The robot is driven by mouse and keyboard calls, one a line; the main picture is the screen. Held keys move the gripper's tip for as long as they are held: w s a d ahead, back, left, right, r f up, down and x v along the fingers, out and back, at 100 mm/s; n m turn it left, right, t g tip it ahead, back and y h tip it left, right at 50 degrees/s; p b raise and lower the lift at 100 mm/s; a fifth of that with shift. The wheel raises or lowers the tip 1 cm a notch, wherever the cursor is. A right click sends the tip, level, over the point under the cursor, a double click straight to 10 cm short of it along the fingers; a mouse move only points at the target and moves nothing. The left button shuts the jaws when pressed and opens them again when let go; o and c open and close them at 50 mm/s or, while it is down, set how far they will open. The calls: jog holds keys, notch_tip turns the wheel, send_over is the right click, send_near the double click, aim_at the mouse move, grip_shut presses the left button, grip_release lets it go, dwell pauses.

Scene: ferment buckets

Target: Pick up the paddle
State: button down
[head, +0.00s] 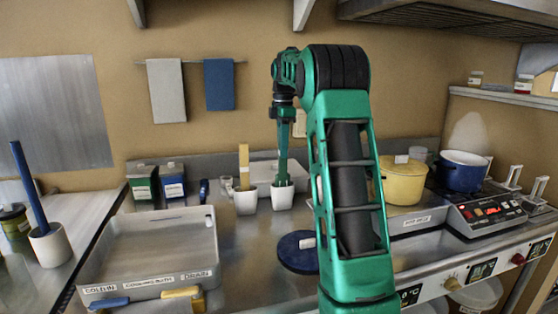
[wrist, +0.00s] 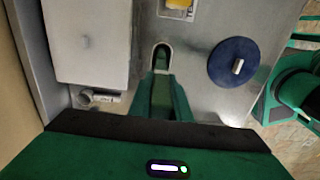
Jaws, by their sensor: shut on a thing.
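My gripper (head: 283,180) points straight down into the right-hand white cup (head: 282,200) on the steel counter. In the wrist view, my gripper (wrist: 162,78) is shut on a narrow green piece, which looks like the paddle's handle. Its lower end is hidden in the cup (wrist: 162,46), and my fingers cover much of it. A tan paddle-like stick (head: 244,166) stands upright in the other white cup (head: 245,202), just to the left. A long blue stick (head: 28,188) leans in a white crock (head: 50,245) at the far left.
A shallow grey tray (head: 150,265) fills the left of the counter. A pale box (head: 262,174) stands behind the cups. A round blue lid (head: 297,262) lies in front. A yellow pot (head: 403,182) and a blue pot (head: 461,171) stand to the right.

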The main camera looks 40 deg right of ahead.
notch_tip(320, 180, up, 13)
jog(key=shift+w+f, duration=0.1)
jog(key=shift+r, duration=0.35)
